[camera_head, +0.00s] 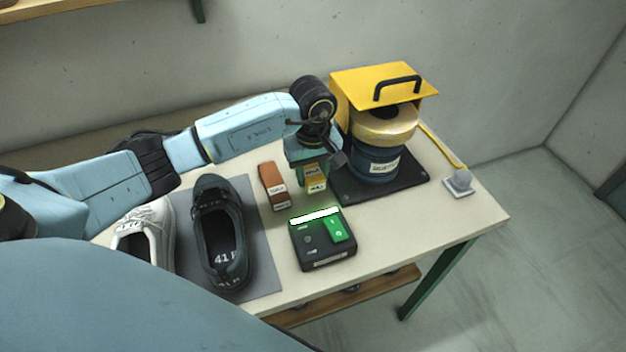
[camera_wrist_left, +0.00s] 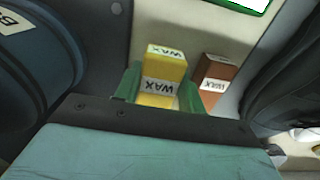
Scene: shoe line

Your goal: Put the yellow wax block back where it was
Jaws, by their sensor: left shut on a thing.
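The yellow wax block (camera_head: 316,178) is between the fingers of my left gripper (camera_head: 314,174), right of the brown wax block. My left gripper is shut on it. In the left wrist view the yellow block (camera_wrist_left: 164,72) stands between two green fingers (camera_wrist_left: 158,88), its WAX label showing. I cannot tell whether its base touches the table or is slightly above it. The brown wax block (camera_head: 274,186) is on the table to the left, apart from the gripper; it also shows in the left wrist view (camera_wrist_left: 214,75). My right gripper is not in view.
A yellow-hooded machine (camera_head: 385,85) on a dark base stands close right of the gripper. A black shoe (camera_head: 209,205) and a white shoe (camera_head: 160,222) are at left.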

